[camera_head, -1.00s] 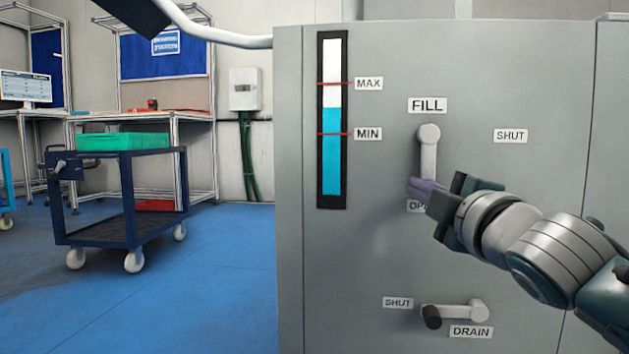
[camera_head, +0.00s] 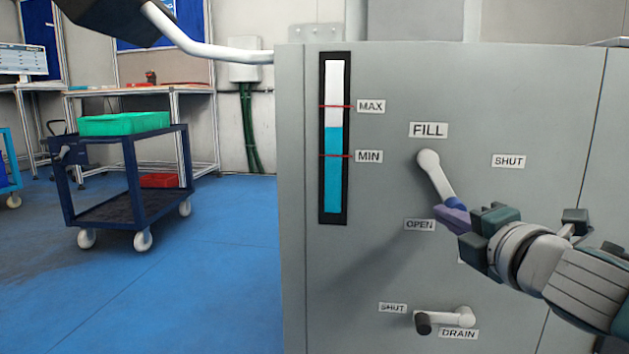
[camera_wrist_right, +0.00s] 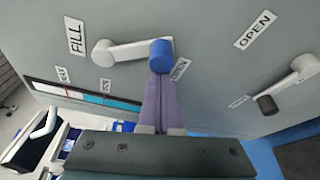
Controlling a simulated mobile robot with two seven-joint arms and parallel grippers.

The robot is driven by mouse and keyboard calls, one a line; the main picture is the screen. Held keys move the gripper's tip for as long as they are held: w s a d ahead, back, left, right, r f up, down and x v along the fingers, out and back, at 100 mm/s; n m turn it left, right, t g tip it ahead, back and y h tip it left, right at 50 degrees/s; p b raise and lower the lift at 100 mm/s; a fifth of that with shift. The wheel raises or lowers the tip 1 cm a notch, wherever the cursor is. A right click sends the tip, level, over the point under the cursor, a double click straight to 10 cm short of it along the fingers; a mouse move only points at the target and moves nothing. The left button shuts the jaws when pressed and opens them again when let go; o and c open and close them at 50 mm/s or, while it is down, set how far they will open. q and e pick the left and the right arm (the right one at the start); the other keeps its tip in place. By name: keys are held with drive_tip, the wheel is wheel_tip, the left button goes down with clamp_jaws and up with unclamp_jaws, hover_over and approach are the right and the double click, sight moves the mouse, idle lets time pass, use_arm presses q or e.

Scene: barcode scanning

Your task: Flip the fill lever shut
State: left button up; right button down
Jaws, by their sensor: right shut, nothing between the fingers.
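The fill lever (camera_head: 439,178) is a white arm on the grey cabinet front, under the FILL label. It hangs down and tilts to the right, off the OPEN label (camera_head: 419,225) and toward the SHUT label (camera_head: 508,161). Its blue knob (camera_wrist_right: 161,54) shows clearly in the right wrist view. My right gripper (camera_head: 447,217) is shut with nothing between its purple fingers. The fingertips are at the knob's lower left side and appear to touch it.
The drain lever (camera_head: 446,318) with a black knob sits below, lying nearly level. The level gauge (camera_head: 335,140) shows blue between MIN and MAX. A blue cart (camera_head: 125,190) with a green crate (camera_head: 123,123) stands at left. The blue floor between is clear.

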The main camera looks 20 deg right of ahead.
sight(489, 180)
drive_tip(key=shift+s+d+r+n+g+h+p, duration=0.45)
drive_tip(key=shift+d+r+n+g+p, duration=0.75)
drive_tip(key=shift+p, duration=1.6)
drive_tip(key=shift+s+d+r+n+g+h+p, duration=0.1)
drive_tip(key=shift+s+d+r+n+h+p, duration=0.45)
drive_tip(key=shift+n+p, duration=1.75)
drive_tip(key=shift+s+d+r+n+g+h+p, duration=0.2)
drive_tip(key=shift+s+d+r+n+g+p, duration=0.6)
drive_tip(key=shift+p, duration=2.45)
drive_tip(key=shift+w+a+r+n, duration=0.3)
drive_tip(key=shift+w+a+r, duration=0.1)
drive_tip(key=shift+w, duration=0.1)
